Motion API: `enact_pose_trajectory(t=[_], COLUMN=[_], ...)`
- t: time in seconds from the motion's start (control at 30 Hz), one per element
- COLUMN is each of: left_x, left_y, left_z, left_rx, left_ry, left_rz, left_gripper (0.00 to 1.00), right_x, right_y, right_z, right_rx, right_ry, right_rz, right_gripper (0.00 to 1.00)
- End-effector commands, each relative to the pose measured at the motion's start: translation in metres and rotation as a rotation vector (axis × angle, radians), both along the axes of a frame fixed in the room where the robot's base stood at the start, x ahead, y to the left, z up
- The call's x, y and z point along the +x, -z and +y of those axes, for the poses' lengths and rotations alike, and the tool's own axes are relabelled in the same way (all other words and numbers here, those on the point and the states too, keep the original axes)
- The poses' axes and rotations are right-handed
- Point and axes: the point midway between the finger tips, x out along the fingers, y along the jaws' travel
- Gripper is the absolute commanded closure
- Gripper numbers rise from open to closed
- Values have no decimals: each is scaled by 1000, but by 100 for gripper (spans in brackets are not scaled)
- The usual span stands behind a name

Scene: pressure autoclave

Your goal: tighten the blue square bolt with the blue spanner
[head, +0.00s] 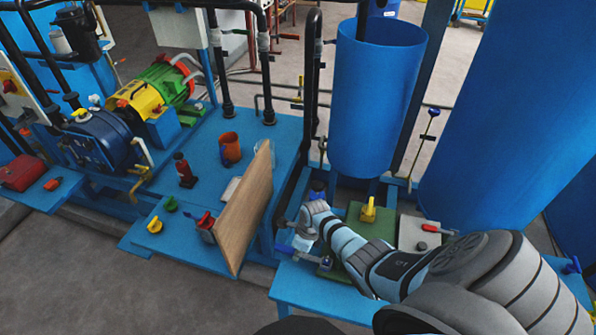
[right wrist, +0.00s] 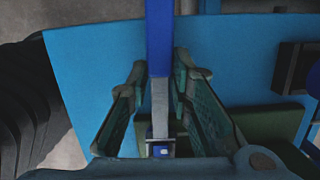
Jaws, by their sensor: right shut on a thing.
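My right gripper (head: 303,242) comes in from the right and is low over the blue bench. It is shut on the blue spanner (head: 286,249), whose blue handle sticks out to the left. In the right wrist view the two fingers (right wrist: 160,78) stand on either side of the spanner's grey shank (right wrist: 160,97). Its blue handle (right wrist: 159,35) runs up out of the picture. At its lower end is the blue square bolt (right wrist: 160,148), also seen in the head view (head: 326,263). The exact fit of spanner on bolt is too small to tell. My left gripper is out of view.
A green plate (head: 385,226) with a yellow part (head: 368,209) lies behind my right forearm. A grey plate with a red-handled item (head: 431,228) is to the right. A wooden board (head: 245,215) stands to the left. A blue tank (head: 375,95) rises behind.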

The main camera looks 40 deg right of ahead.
Motion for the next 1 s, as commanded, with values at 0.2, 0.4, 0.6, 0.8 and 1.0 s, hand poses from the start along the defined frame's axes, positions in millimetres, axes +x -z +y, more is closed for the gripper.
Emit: enact_pose_trajectory(t=[0.2,0.4,0.6,0.8,1.0], left_x=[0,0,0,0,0], left_y=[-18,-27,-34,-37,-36], left_z=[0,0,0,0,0], left_rx=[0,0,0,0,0], left_ry=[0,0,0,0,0], left_rz=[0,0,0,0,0], left_gripper=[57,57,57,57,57], right_x=[-1,0,1,1,1], right_y=[-16,-27,-38,-45,-44], right_z=[-1,-1,0,0,0], right_rx=[-2,-2,-1,-1,-1], right_ry=[-1,-2,-2,-3,-2], right_rz=[3,1,-1,-1,-2], right_gripper=[100,100,100,100,100])
